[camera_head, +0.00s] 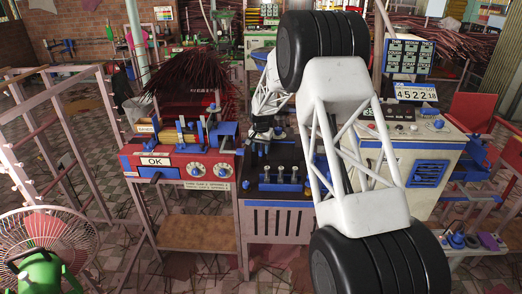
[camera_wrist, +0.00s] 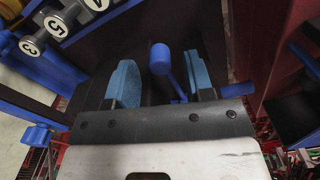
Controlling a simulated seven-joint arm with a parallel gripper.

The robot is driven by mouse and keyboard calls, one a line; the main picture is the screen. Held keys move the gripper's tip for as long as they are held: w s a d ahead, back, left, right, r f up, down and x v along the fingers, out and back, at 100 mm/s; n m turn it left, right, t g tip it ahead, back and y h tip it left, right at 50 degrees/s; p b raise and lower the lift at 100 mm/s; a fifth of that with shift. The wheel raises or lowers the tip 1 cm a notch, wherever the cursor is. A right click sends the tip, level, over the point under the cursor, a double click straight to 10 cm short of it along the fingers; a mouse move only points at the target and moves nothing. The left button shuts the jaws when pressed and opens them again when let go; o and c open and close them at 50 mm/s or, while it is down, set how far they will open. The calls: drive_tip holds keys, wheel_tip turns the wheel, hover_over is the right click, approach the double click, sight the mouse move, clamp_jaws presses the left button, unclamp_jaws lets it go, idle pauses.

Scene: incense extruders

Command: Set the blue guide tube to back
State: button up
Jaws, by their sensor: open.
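In the wrist view a blue rod with a rounded head (camera_wrist: 160,58), which looks like the blue guide tube, stands between the fingers of my gripper (camera_wrist: 161,80). A thin blue stem runs from it down and to the right. The two light-blue finger pads are apart, with a gap on each side of the rod, so nothing is gripped. The tube cannot be told from the gripper there.
White numbered knobs (camera_wrist: 59,25) lie upper left in the wrist view, beside blue parts. The red bench (camera_head: 170,160) with an OK plate and dials stands left of the gripper. The dark bench (camera_head: 280,190) with several upright plungers is below. A white cabinet (camera_head: 430,165) stands right.

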drive_tip(key=shift+f, duration=0.35)
clamp_jaws()
drive_tip(key=shift+a, duration=1.1)
unclamp_jaws()
drive_tip(key=shift+r, duration=0.1)
wheel_tip(320, 180, up, 8)
drive_tip(key=shift+f, duration=0.2)
